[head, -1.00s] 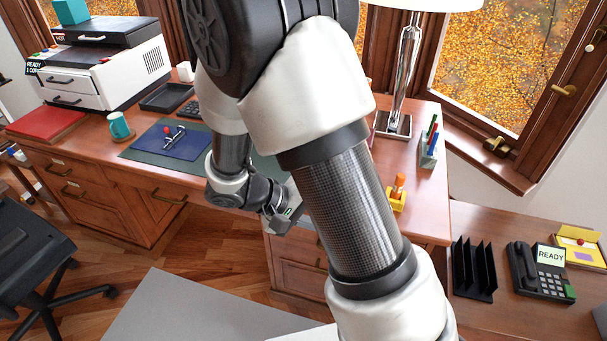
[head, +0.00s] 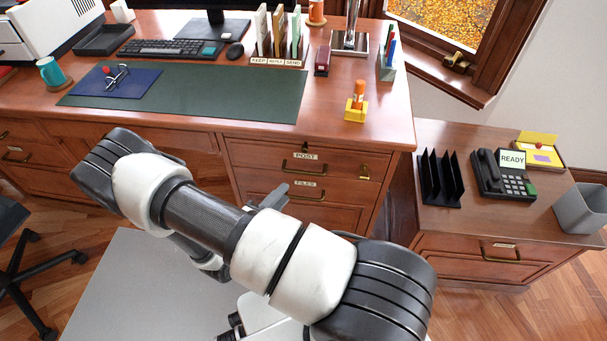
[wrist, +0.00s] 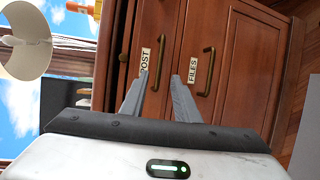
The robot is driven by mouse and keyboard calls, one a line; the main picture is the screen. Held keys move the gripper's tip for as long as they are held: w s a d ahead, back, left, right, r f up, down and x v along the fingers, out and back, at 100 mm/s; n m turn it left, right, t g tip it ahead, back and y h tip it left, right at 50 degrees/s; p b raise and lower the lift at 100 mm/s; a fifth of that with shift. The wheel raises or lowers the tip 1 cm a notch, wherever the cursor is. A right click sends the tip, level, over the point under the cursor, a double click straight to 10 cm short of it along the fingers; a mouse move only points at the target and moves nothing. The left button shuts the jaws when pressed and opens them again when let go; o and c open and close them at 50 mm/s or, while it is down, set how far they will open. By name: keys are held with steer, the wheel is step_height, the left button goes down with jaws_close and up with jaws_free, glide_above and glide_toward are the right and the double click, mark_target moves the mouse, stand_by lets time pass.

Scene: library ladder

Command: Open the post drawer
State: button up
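The post drawer (head: 334,163) is the upper wooden drawer at the right of the desk and looks closed. My gripper (wrist: 159,76) is open and empty. In the wrist view the drawer appears sideways, and its handle (wrist: 160,57) shows between and beyond my fingertips. The handle is not gripped; the exact gap cannot be told. In the head view my arm hides most of the gripper.
The files drawer (head: 305,214), also closed, lies just below, with its own handle (wrist: 207,72). The desktop (head: 200,122) overhangs above. A lower side cabinet (head: 480,245) with a phone (head: 503,175) stands to the right. An office chair (head: 20,270) stands at the left.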

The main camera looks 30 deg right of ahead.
mark_target(303, 174)
steer(key=b+x, duration=0.2)
steer(key=x, duration=1.1)
steer(key=shift+f, duration=0.1)
jaws_close()
